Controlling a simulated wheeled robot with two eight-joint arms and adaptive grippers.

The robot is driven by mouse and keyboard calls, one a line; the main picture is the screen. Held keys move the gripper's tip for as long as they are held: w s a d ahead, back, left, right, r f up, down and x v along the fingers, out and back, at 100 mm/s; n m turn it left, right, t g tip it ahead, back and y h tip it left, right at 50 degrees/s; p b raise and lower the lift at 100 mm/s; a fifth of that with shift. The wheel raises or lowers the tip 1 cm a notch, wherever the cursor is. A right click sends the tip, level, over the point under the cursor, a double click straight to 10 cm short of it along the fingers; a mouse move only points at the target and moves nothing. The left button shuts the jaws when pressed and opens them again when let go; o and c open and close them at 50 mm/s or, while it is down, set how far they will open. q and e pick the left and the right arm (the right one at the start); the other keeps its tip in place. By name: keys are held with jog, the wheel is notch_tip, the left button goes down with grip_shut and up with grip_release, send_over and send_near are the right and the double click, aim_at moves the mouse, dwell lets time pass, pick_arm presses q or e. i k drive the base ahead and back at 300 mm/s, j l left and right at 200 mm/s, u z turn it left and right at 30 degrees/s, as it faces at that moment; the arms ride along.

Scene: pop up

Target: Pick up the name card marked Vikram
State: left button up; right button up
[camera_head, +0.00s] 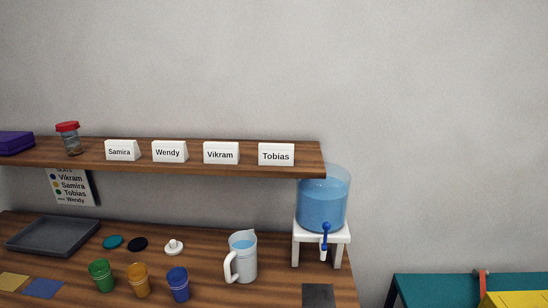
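The white name card marked Vikram (220,154) stands upright on the wooden shelf (200,170) in the head view. It is third from the left in a row of cards. The Wendy card (170,152) is on its left and the Tobias card (276,156) on its right, both apart from it. The Samira card (122,151) is at the row's left end. Neither of my grippers is in view.
Below the shelf, a wooden counter holds a grey tray (53,236), green (101,277), orange (138,281) and blue (178,285) cups, a pitcher (243,258) and a water dispenser (323,205). A red-lidded jar (70,139) stands left of the cards.

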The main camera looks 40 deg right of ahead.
aim_at(215, 153)
jog(key=z, duration=0.45)
jog(key=i+l+z, duration=0.1)
jog(key=z, duration=0.3)
jog(key=i+z, duration=0.1)
jog(key=z, duration=0.25)
jog(key=i+l+z, duration=0.1)
jog(key=z, duration=0.3)
jog(key=i+z, duration=0.2)
jog(key=z, duration=0.15)
